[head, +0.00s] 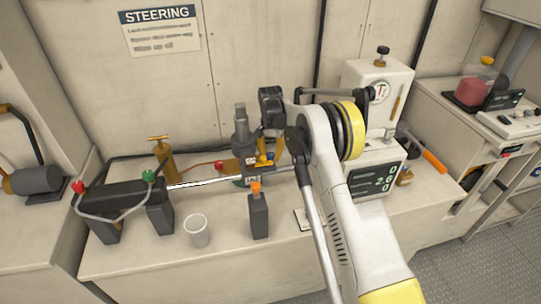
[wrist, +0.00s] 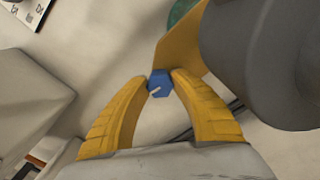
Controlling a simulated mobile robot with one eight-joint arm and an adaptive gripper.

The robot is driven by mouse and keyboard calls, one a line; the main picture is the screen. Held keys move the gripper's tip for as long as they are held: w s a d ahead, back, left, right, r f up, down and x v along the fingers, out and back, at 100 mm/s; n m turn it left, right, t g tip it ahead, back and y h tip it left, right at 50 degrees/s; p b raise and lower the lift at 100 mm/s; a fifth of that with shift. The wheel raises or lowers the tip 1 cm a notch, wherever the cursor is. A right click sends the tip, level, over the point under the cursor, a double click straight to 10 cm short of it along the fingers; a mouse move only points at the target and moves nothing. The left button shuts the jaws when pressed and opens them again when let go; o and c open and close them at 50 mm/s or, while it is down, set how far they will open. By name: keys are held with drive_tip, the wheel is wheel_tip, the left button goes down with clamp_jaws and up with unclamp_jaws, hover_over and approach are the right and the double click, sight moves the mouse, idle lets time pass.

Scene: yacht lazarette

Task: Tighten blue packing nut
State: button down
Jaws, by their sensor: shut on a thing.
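The blue packing nut (wrist: 158,84) is a small blue hexagonal piece with a pale mark on its face. It sits between the tips of my gripper (wrist: 159,86) in the wrist view, and both yellow fingers are closed on its sides. An ochre bracket (wrist: 181,50) stands right behind the nut, beside a large grey cylinder (wrist: 262,55).
A steering cylinder with a silver rod (head: 205,182) lies along the bench. A white cup (head: 196,230) and a dark bottle with an orange cap (head: 258,212) stand at the front. A display unit (head: 375,180) stands to the right of my arm.

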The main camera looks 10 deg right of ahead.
sight(271, 155)
idle(0.5)
drive_tip(key=c, duration=1)
unclamp_jaws()
wheel_tip(271, 155, up, 12)
